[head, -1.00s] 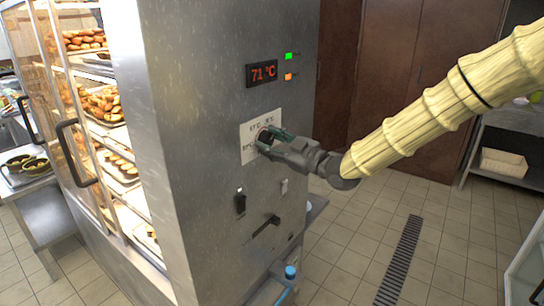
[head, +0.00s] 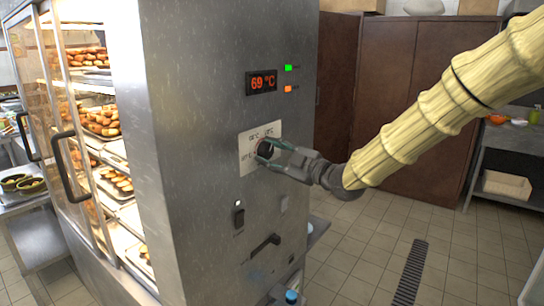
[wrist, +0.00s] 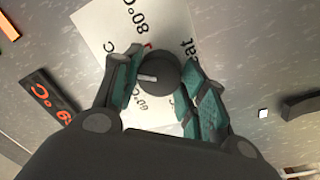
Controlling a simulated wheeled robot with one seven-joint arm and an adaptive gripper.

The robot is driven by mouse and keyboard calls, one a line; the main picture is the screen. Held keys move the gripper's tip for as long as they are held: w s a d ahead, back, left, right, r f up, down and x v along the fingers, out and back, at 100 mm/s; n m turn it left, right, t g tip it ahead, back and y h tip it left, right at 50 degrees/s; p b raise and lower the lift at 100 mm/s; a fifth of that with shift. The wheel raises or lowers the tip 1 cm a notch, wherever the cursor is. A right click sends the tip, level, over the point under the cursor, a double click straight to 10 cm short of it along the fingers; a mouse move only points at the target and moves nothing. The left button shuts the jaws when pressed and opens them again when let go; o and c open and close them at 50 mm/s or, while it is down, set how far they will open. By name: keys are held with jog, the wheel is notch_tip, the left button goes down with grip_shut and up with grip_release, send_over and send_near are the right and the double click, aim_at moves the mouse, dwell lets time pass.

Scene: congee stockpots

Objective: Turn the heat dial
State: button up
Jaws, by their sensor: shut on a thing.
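The heat dial (head: 265,149) is a dark round knob on a white marked plate (head: 248,160) on the side of a steel cabinet. In the wrist view the dial (wrist: 155,68) shows a pale pointer line, with 80°C and 60°C printed around it. My gripper (wrist: 160,78) has its green-padded fingers on either side of the dial and is shut on it. In the head view my gripper (head: 270,150) reaches the dial from the right. The display (head: 261,82) above reads 69 °C in orange.
A green light (head: 288,68) and an orange light (head: 288,89) sit beside the display. Below the dial are a black switch (head: 239,217) and a dark lever handle (head: 265,244). Glass-doored shelves of baked goods stand at left.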

jog(key=o, duration=1.1)
jog(key=shift+c, duration=0.2)
jog(key=v, duration=1.2)
jog(key=shift+d, duration=0.1)
